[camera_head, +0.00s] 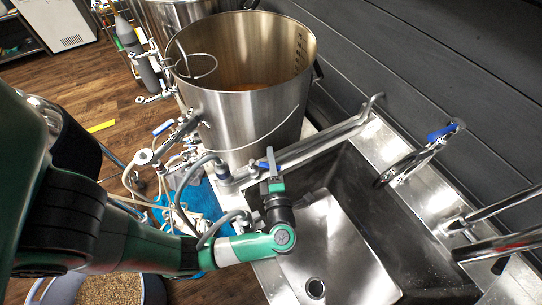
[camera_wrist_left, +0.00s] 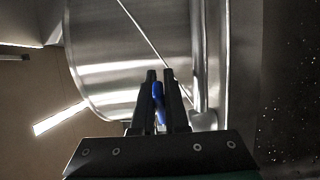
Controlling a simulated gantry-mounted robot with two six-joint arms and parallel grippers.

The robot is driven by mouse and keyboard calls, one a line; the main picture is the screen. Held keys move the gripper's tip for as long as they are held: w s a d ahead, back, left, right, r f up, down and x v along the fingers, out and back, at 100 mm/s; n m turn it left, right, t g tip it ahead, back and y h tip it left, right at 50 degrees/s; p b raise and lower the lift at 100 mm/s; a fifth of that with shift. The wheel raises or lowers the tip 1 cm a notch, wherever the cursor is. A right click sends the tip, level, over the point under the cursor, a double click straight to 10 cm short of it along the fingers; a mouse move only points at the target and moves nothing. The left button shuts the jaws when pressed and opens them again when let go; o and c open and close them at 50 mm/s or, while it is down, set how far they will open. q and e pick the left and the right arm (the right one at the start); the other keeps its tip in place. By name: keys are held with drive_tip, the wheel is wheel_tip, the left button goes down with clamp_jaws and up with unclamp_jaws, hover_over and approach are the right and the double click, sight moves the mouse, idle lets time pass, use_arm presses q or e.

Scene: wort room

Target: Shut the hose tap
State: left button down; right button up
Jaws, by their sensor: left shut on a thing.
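The hose tap has a blue handle (camera_head: 263,165), which shows beside my gripper's fingers at the edge of the sink, in front of the steel pot. My left gripper (camera_head: 270,156) reaches it from below in the head view. In the left wrist view, the two dark fingers of my left gripper (camera_wrist_left: 159,74) are closed around the blue handle (camera_wrist_left: 158,94). The tap's body is mostly hidden behind the fingers in that view. My right gripper is in neither view.
A large open steel pot (camera_head: 250,115) stands behind the tap. A sink basin (camera_head: 335,240) lies to the right, with a faucet with a blue lever (camera_head: 441,132). Hoses and fittings crowd the left, near a blue-handled valve (camera_head: 162,128). A bucket of grain (camera_head: 110,290) stands below my arm.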

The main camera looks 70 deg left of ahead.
use_arm(q)
drive_tip(key=shift+d+r+m+t+p, duration=0.25)
drive_tip(key=shift+m+t+p, duration=0.15)
drive_tip(key=shift+t+p, duration=0.2)
drive_tip(key=shift+m+t+h, duration=0.3)
drive_tip(key=shift+t, duration=0.1)
drive_tip(key=shift+d+f, duration=0.1)
drive_tip(key=shift+f, duration=0.15)
drive_tip(key=c, duration=0.9)
unclamp_jaws()
drive_tip(key=shift+c, duration=0.2)
drive_tip(key=v, duration=1.1)
drive_tip(key=shift+s+d, duration=0.2)
drive_tip(key=shift+d, duration=0.1)
